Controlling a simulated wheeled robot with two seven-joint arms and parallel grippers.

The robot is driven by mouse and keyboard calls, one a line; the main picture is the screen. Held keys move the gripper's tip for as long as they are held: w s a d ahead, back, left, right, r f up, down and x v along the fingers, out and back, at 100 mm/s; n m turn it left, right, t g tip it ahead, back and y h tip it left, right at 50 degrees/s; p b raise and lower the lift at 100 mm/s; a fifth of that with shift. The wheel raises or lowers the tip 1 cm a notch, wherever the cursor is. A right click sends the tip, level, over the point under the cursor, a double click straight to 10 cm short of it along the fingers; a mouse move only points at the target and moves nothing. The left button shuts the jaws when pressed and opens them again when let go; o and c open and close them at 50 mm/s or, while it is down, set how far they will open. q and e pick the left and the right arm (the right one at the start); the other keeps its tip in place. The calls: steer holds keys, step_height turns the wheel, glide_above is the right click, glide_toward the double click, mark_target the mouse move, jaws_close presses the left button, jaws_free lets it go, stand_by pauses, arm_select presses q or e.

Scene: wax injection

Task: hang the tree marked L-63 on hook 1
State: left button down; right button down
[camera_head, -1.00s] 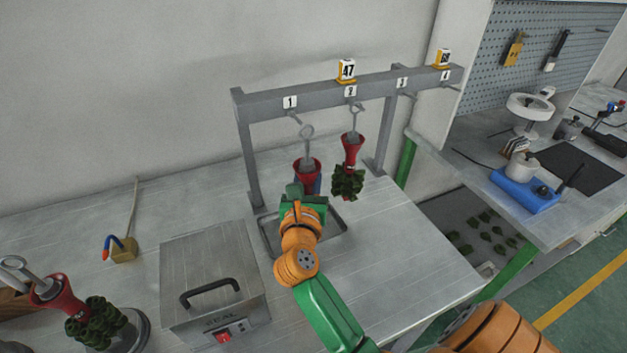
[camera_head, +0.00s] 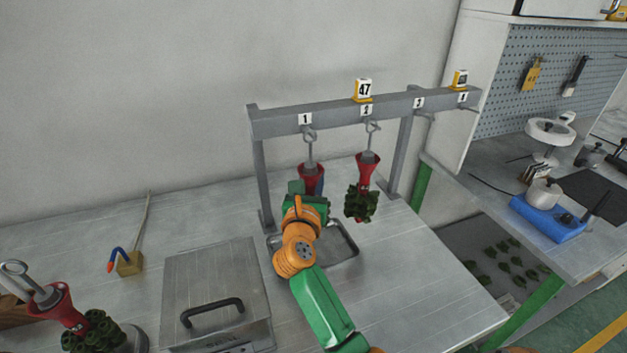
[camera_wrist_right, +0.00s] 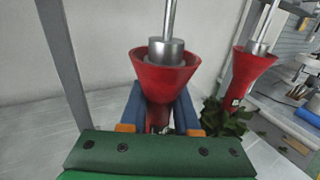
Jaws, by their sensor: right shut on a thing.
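My right gripper (camera_head: 314,190) is shut on a tree with a red cup (camera_head: 311,177) and a metal rod. The right wrist view shows the blue fingers (camera_wrist_right: 160,112) on both sides of this cup (camera_wrist_right: 164,76). The tree hangs upright below hook 1 of the grey rack (camera_head: 280,123). Its top ring (camera_head: 310,136) is at hook 1; I cannot tell whether the hook passes through it. My arm hides its lower part, and no L-63 mark is readable. My left gripper is not in view.
Another tree (camera_head: 367,172) hangs on hook 2, close to the right, under a 47 tag (camera_head: 363,90). A third tree (camera_head: 62,306) is at the lower left. A metal box (camera_head: 205,280) and a tray (camera_head: 347,252) are on the table. Hook 3 is empty.

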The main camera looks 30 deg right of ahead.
stand_by(0.4)
steer(key=c, duration=0.6)
jaws_free()
steer(key=shift+o, duration=0.2)
steer(key=shift+s+r, duration=0.1)
